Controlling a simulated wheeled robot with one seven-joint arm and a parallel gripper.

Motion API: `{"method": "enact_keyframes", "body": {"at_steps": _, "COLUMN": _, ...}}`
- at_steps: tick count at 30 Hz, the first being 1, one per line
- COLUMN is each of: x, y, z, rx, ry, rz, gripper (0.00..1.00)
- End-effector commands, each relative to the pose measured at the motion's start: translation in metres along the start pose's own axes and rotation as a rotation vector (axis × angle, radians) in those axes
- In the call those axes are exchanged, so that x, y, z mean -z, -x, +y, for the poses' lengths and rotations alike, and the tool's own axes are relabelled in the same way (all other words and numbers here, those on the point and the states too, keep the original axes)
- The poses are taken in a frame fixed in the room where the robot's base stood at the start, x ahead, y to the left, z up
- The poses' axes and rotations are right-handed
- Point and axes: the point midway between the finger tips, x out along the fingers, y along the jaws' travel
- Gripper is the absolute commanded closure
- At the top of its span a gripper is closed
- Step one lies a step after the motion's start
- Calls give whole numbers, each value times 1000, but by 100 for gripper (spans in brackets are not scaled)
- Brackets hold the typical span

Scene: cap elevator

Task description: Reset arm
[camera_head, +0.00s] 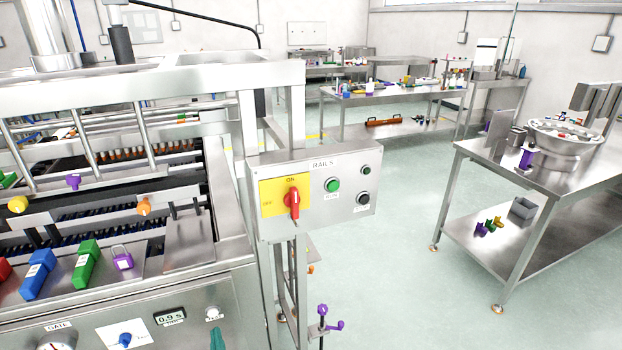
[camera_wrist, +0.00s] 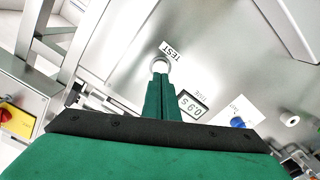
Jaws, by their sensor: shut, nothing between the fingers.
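My gripper (camera_wrist: 161,88) shows in the wrist view with its green fingers together and nothing between them. Its tips are in front of the steel panel, close to a chrome ring (camera_wrist: 160,64) under the TEST label. I cannot tell whether they touch it. In the head view only the green fingertips of my gripper (camera_head: 216,338) show at the bottom edge, below the TEST control (camera_head: 213,314). The rest of my arm is out of view there.
The machine front holds a 0.9 s display (camera_head: 171,317) and a blue knob (camera_head: 125,340). The RAILS box (camera_head: 345,211) with its red switch (camera_head: 292,202) juts out to the right. A steel table (camera_head: 500,205) stands at far right. Open floor (camera_head: 410,250) lies between.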

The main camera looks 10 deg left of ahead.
Motion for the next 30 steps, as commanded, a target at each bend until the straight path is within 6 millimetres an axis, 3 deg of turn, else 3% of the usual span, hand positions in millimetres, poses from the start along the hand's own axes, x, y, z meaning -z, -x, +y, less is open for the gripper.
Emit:
{"method": "enact_keyframes", "body": {"at_steps": 5, "x": -28, "y": 38, "z": 11, "rx": -12, "ry": -31, "rz": -35, "gripper": 100}}
{"method": "enact_keyframes", "body": {"at_steps": 9, "x": -58, "y": 93, "z": 27, "rx": -35, "ry": -81, "rz": -79, "gripper": 100}}
{"method": "enact_keyframes", "body": {"at_steps": 16, "x": -89, "y": 189, "z": 55, "rx": -95, "ry": -173, "rz": -150, "gripper": 100}}
{"method": "enact_keyframes", "body": {"at_steps": 23, "x": -96, "y": 281, "z": 78, "rx": -169, "ry": -268, "rz": -214, "gripper": 100}}
{"method": "enact_keyframes", "body": {"at_steps": 30, "x": -79, "y": 368, "z": 97, "rx": -257, "ry": -369, "rz": -273, "gripper": 100}}
